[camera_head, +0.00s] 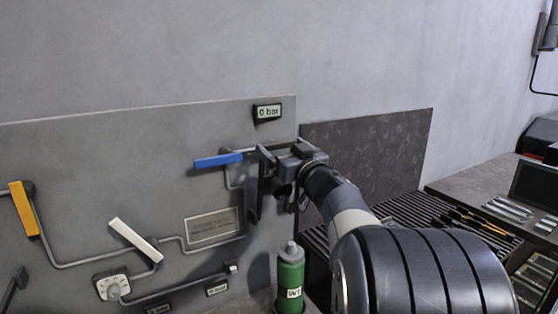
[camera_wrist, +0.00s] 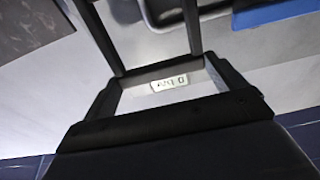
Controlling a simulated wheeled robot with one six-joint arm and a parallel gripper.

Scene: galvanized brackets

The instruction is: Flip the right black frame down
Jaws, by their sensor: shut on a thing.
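The right black frame (camera_head: 254,203) is at the right side of the grey panel, partly hidden by my gripper (camera_head: 272,166). In the wrist view, the frame's two dark side bars (camera_wrist: 192,28) run down from the top edge to a dark crossbar. My gripper is shut on the frame, at about the height of the blue handle. The exact contact and the frame's tilt are hard to make out. Another black frame (camera_head: 13,289) shows partly at the panel's lower left.
A blue handle (camera_head: 217,160) is just left of my gripper, and a "0 bar" label (camera_head: 267,112) is above it. A green bottle (camera_head: 290,277) stands below. White (camera_head: 136,240) and yellow (camera_head: 23,209) handles are farther left. A bench with tools (camera_head: 472,225) is at right.

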